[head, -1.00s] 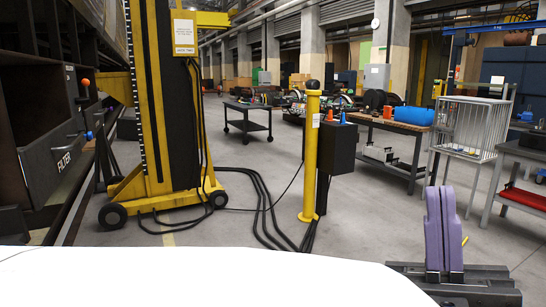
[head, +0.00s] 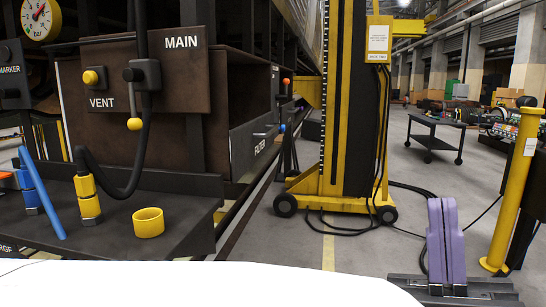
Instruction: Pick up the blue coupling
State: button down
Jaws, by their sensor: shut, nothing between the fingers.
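The dark shelf (head: 165,190) also holds a yellow ring (head: 148,222) and a yellow coupling (head: 87,198) on a black hose. A yellow lifting jack (head: 345,190) stands mid-view. A yellow post (head: 517,190) and cables are at right. Some floor is open between.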

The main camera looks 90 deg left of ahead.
aim_at(26, 183)
jog(key=l+u, duration=0.1)
jog(key=u, duration=0.3)
jog(key=l+u, duration=0.15)
jog(key=u, duration=0.3)
jog(key=l+u, duration=0.1)
jog(key=u, duration=0.3)
jog(key=j+u, duration=0.1)
jog(key=u, duration=0.35)
jog(key=i+j+u, duration=0.1)
jog(key=u, duration=0.3)
jog(key=i+u, duration=0.1)
jog(key=u, duration=0.35)
jog(key=i+j+u, duration=0.1)
jog(key=u, duration=0.75)
jog(key=i+u, duration=0.15)
jog(key=u, duration=0.3)
